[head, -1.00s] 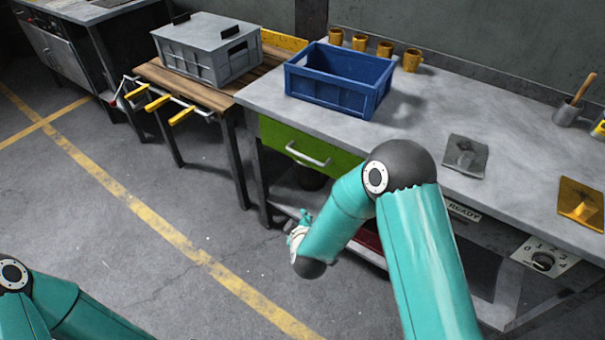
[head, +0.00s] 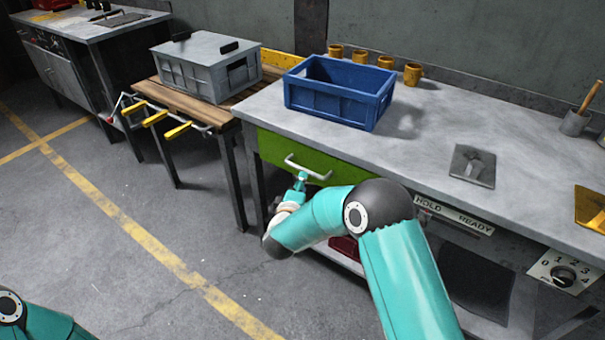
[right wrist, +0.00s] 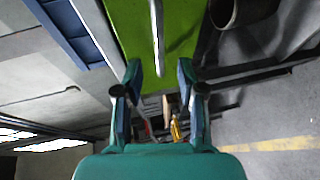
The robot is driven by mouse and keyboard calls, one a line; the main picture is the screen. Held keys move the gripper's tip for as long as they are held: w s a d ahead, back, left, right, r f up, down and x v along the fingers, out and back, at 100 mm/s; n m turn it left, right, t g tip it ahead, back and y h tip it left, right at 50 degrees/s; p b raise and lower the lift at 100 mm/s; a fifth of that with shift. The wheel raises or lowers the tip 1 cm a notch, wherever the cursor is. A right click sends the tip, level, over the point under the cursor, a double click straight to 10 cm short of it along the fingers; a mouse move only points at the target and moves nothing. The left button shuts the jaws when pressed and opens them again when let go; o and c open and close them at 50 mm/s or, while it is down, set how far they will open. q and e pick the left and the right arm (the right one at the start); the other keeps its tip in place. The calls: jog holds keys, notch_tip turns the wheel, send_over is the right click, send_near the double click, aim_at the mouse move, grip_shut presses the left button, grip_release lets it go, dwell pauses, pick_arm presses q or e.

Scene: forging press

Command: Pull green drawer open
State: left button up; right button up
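The green drawer (head: 345,168) sits under the grey worktop, its front looking flush with the bench. Its pale bar handle (head: 308,170) is on the left part of the front. My right gripper (head: 301,180) is just below and in front of the handle. In the right wrist view the gripper (right wrist: 159,68) is open, and the handle (right wrist: 157,38) lies edge-on between the lines of its two fingers, ahead of the tips. The green drawer front (right wrist: 185,35) fills the area behind it. Contact cannot be made out. My left gripper is out of view; only part of that arm shows.
A blue crate (head: 340,92) and yellow cups (head: 413,75) stand on the worktop (head: 425,120). A wooden bench (head: 190,90) with yellow-handled clamps (head: 154,119) and a grey crate (head: 205,68) is at the left. Floor in front is clear.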

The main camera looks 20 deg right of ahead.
aim_at(306, 170)
jog(key=x, duration=0.7)
jog(key=shift+w+d, duration=0.15)
jog(key=shift+w, duration=0.15)
grip_shut()
